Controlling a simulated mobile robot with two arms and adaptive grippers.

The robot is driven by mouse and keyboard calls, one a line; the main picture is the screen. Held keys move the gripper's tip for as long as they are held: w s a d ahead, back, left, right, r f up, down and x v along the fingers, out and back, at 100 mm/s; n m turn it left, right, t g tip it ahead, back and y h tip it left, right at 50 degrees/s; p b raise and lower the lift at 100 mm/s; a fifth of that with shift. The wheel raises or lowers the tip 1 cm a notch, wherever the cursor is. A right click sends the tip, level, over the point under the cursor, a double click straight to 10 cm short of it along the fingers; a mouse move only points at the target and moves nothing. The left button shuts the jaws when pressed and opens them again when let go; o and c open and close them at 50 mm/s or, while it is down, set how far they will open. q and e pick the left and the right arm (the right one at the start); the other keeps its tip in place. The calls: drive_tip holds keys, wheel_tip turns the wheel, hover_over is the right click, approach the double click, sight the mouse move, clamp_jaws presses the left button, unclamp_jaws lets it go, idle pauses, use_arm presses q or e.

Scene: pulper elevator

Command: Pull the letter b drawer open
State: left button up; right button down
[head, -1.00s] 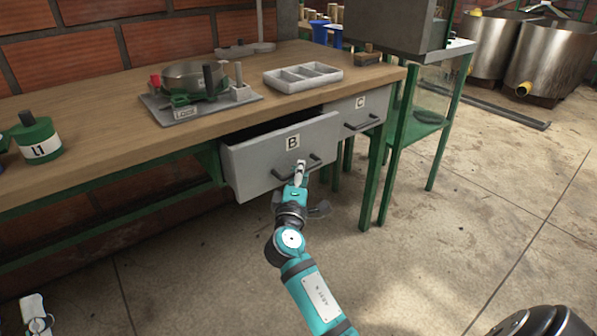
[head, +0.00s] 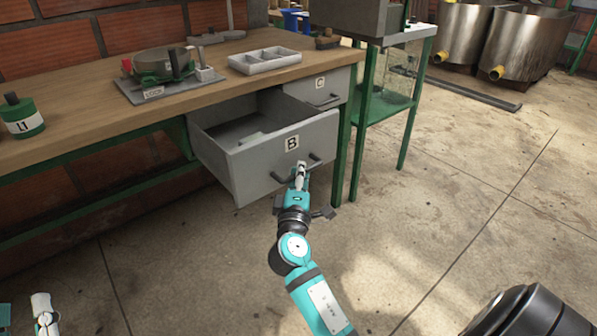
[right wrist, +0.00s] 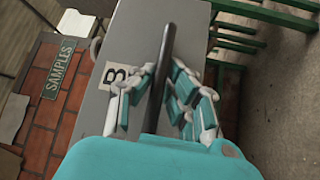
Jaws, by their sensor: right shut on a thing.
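The letter B drawer (head: 256,170) is a grey drawer under the wooden bench, pulled well out, with its inside showing. A pale flat item (head: 252,138) lies in it. Its front carries a white B label and a dark bar handle (head: 314,157). My right gripper (head: 299,172) is at the handle and shut on it. In the right wrist view the handle (right wrist: 168,50) runs between the fingers of the gripper (right wrist: 165,85), beside the B label (right wrist: 115,76). My left gripper (head: 42,305) shows only partly at the bottom left, its fingers unclear.
The drawer marked C (head: 320,84) is closed to the right. A green-legged stand (head: 385,110) is beside the bench. Open concrete floor lies in front.

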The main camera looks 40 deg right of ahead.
drive_tip(key=shift+r, duration=0.15)
drive_tip(key=c, duration=1.6)
unclamp_jaws()
drive_tip(key=v, duration=1.2)
drive_tip(key=shift+a, duration=0.1)
